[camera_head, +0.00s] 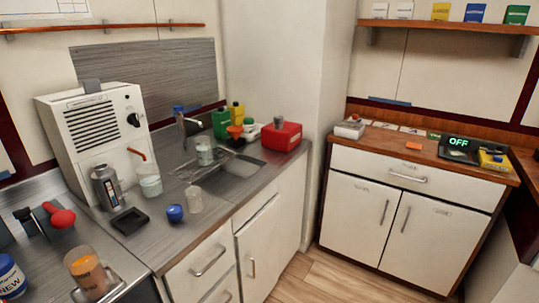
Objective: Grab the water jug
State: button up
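A clear vessel with pale liquid low in it (150,184) stands on the left counter in front of the white machine; a red stick leans out of its top. A second clear vessel (204,152) stands by the sink, under or beside the tap. I cannot tell for sure which of these is the water jug. An empty-looking clear cup (194,200) stands nearer, beside a small blue round object (175,213). My gripper is not in view.
A silver-black canister (106,187) and black tray (130,221) stand close to the left vessel. The sink (236,172) lies right, with green and yellow bottles (236,114) and a red box (281,136) behind. Wooden floor (325,282) is open before the right cabinet (405,210).

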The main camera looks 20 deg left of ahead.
aim_at(203, 144)
jog(key=z, duration=0.1)
jog(key=i, duration=2.1)
jog(key=u, duration=1.45)
jog(key=i, duration=0.8)
jog(key=u, duration=1.15)
jog(key=i, duration=0.15)
jog(key=u, duration=0.05)
